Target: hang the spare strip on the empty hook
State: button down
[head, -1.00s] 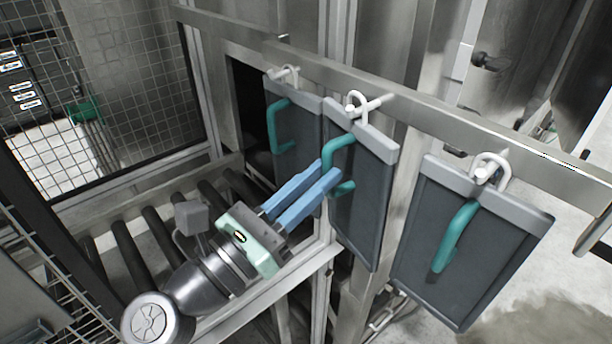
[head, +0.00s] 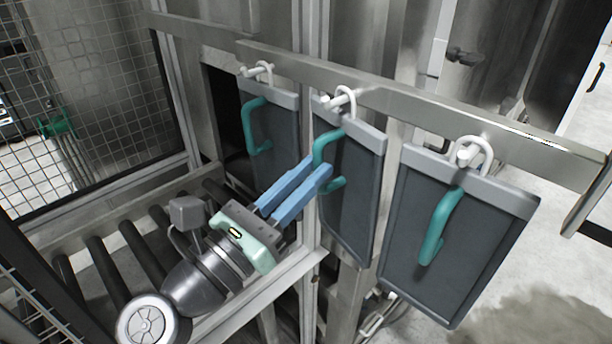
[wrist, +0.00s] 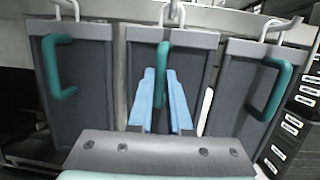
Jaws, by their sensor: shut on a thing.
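Three dark grey strips with pale top bars, white loops and teal handles hang in a row along a steel rail (head: 440,118). My gripper (head: 317,167) is shut on the teal handle of the middle strip (head: 352,205). In the wrist view the blue fingers (wrist: 160,92) lie either side of that handle (wrist: 162,70). The middle strip's white loop (head: 345,98) is at the rail; I cannot tell whether it bears on a hook. The left strip (head: 270,120) and right strip (head: 455,245) hang by their loops at the rail, clear of my gripper.
A roller conveyor (head: 100,260) runs below and left of my arm. A wire mesh panel (head: 90,110) stands behind it. A steel frame post (head: 308,225) stands close to the fingers. Open floor (head: 530,290) lies at the lower right.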

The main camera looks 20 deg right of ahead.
dwell(0.3)
jog(key=c, duration=0.8)
grip_release()
jog(key=shift+a, duration=0.1)
